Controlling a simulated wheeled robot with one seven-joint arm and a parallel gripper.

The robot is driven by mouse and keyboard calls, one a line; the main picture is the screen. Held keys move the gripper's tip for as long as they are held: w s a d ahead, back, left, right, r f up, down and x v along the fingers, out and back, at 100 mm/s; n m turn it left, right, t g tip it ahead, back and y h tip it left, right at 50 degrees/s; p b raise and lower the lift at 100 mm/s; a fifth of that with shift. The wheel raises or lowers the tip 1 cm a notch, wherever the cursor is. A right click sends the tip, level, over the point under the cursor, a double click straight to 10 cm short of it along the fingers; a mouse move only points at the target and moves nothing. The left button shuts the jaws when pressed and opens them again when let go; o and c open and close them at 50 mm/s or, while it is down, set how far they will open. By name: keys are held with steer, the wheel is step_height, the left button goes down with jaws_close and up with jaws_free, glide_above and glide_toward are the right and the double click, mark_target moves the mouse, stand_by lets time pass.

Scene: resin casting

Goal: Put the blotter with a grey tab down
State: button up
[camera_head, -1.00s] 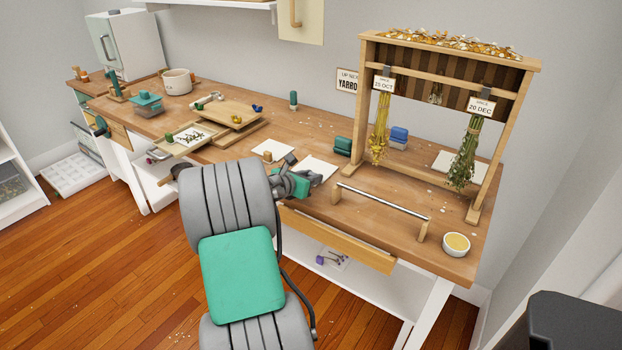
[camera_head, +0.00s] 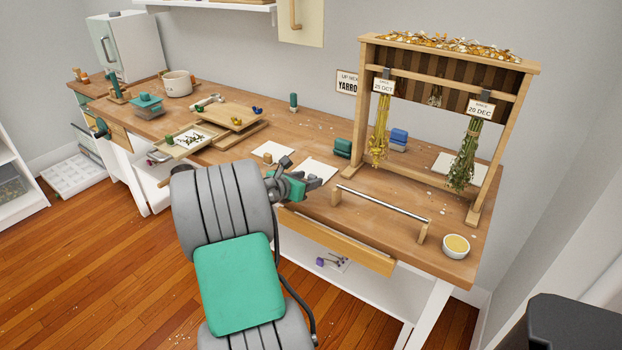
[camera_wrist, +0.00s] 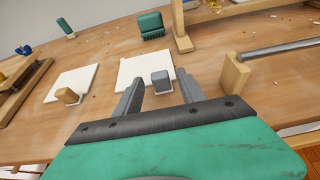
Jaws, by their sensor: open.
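The blotter with a grey tab is a white square lying flat on the bench, in the head view (camera_head: 319,169) and the wrist view (camera_wrist: 135,70). Its grey tab (camera_wrist: 160,82) stands upright near its front edge. My gripper (camera_wrist: 159,75) is open, with one finger to each side of the tab in the picture; I see gaps between fingers and tab. In the head view my gripper (camera_head: 315,183) is at the blotter's near side and hides the tab there.
A second white blotter (camera_wrist: 80,80) with a wooden tab (camera_wrist: 67,96) lies to the left. A metal rail on wooden posts (camera_head: 385,202) stands close on the right. A drawer (camera_head: 335,240) is below.

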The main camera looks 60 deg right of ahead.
steer(key=v, duration=1)
steer(key=w+a+f+m+t+y, duration=0.25)
steer(key=w+a+m, duration=0.2)
steer(key=a, duration=0.55)
steer(key=w+a+f+m+t+y, duration=0.2)
steer(key=w+a+m+y, duration=0.15)
steer(key=w+a, duration=0.45)
steer(key=s+a+m+y, duration=0.2)
steer(key=s+a, duration=0.1)
steer(key=a, duration=0.6)
steer(key=s+a+f+m+y, duration=0.1)
steer(key=s+a+m+y, duration=0.1)
steer(key=a, duration=0.8)
steer(key=s+a+m+y, duration=0.3)
steer(key=s+a+m, duration=0.1)
steer(key=a, duration=0.6)
steer(key=shift+s+f+p, duration=0.25)
steer(key=shift+s+p, duration=0.05)
steer(key=shift+p, duration=0.15)
steer(key=shift+a, duration=0.1)
